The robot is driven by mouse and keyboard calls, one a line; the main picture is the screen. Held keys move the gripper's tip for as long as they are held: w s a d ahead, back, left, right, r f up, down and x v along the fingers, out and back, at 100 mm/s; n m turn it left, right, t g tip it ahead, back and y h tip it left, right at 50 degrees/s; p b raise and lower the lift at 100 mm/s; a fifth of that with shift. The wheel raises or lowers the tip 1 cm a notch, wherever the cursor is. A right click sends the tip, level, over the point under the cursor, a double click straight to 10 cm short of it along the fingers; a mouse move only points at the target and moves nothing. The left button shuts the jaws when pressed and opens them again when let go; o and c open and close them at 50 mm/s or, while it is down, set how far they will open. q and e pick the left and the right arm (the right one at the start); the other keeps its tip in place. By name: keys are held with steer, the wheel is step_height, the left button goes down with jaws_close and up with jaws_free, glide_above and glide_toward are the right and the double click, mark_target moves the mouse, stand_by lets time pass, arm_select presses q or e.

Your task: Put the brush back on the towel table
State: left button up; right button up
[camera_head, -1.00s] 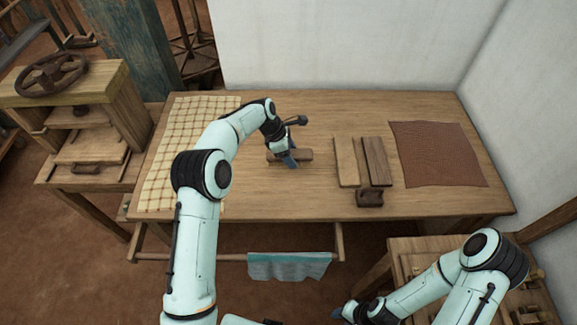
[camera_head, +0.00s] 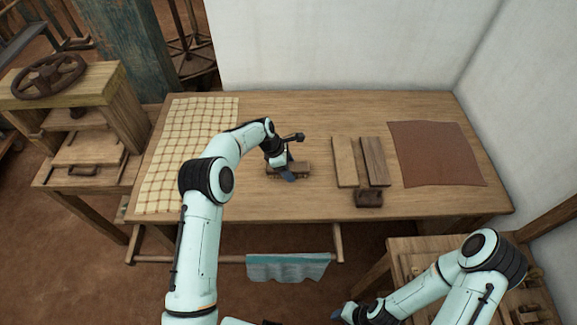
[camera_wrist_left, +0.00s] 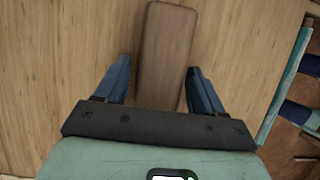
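The brush (camera_head: 303,168), a brown wooden block, is at the middle of the towel table (camera_head: 270,203), left of two wooden boards. My left gripper (camera_head: 287,175) is over it and hides part of it. In the left wrist view the brush (camera_wrist_left: 166,45) lies between the two blue fingers (camera_wrist_left: 160,82), with narrow gaps at its sides; the gripper is open around it. The brush appears to rest on the tabletop. My right gripper (camera_head: 345,312) is low at the bottom, away from the table top; its finger opening is unclear. A teal towel (camera_head: 287,268) hangs from the front rail.
A checked cloth (camera_head: 190,150) covers the table's left end. A pale board (camera_head: 344,160), a dark board (camera_head: 374,160), a small dark block (camera_head: 369,198) and a brown cloth (camera_head: 436,153) lie to the right. A wooden press (camera_head: 85,130) stands left.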

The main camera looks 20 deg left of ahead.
arm_select(q)
steer(key=shift+o, duration=0.9)
steer(key=v, duration=1.1)
steer(key=shift+r, duration=0.2)
steer(key=shift+s+a+r, duration=0.1)
steer(key=shift+a+r, duration=0.1)
steer(key=shift+r, duration=0.25)
